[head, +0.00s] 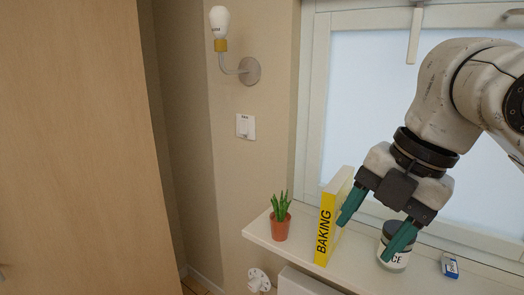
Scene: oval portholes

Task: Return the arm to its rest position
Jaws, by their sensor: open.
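My gripper (370,228) is at the right of the head view, at the end of my white arm. Its two green fingers are spread apart and point down over a windowsill shelf (262,236). Nothing shows held between them. The left finger is in front of or beside a yellow book (326,226) marked BAKING. The right finger overlaps a jar (394,262) with a dark lid and a white label, partly hidden behind it. I cannot tell whether either finger touches these things.
A small potted plant (281,224) stands on the shelf left of the book. A small blue and white box (450,266) lies to the right. Behind is a framed window (358,95). A wall lamp (221,30) and a switch (245,126) are on the wall. A wooden panel (75,150) fills the left.

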